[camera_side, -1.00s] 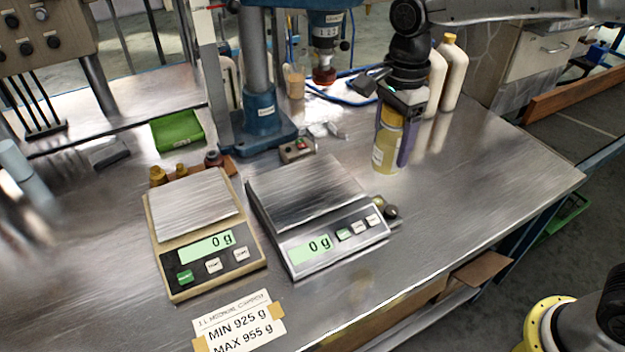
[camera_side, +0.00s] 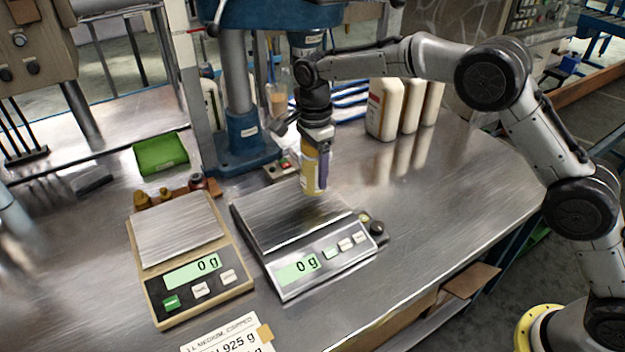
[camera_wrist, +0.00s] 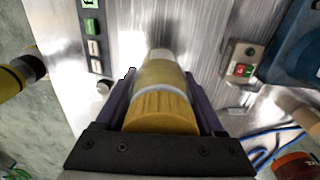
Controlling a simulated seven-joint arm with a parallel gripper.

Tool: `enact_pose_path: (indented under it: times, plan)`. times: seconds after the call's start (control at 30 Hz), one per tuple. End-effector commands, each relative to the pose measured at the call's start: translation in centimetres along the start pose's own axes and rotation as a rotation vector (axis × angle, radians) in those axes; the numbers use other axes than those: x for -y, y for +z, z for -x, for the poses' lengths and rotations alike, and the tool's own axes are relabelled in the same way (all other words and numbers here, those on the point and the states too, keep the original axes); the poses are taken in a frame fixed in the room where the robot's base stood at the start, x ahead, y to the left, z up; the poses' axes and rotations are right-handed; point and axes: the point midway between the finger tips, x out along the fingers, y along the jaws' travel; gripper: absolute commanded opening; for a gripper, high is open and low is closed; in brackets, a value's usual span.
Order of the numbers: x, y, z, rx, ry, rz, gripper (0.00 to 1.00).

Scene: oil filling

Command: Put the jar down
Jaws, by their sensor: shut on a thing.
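The jar (camera_side: 308,183) has a yellow body and a yellow-brown lid. My gripper (camera_side: 316,166) is shut on it from above and holds it upright over the right part of the silver scale's plate (camera_side: 275,215). The silver scale reads 0 g, so the jar seems to be just above the plate. In the wrist view, the jar's ribbed lid (camera_wrist: 162,112) sits between the two dark purple fingers of my gripper (camera_wrist: 165,100).
A beige scale (camera_side: 190,255), also at 0 g, stands to the left. A blue press (camera_side: 240,140) rises behind. The right of the table is clear.

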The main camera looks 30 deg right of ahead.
Motion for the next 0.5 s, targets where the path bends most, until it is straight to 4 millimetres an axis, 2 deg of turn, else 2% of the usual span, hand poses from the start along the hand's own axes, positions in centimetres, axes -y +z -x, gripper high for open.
enact_pose_path:
  times: [0.1, 0.3, 0.5]
  plan:
    - [0.6, 0.2, -0.8, 0.000, 0.000, 0.000, 0.05]
    - [0.4, 0.1, -3.4, 0.000, 0.001, 0.000, 0.05]
    - [0.4, 0.1, -3.5, 0.000, -0.001, 0.000, 0.05]
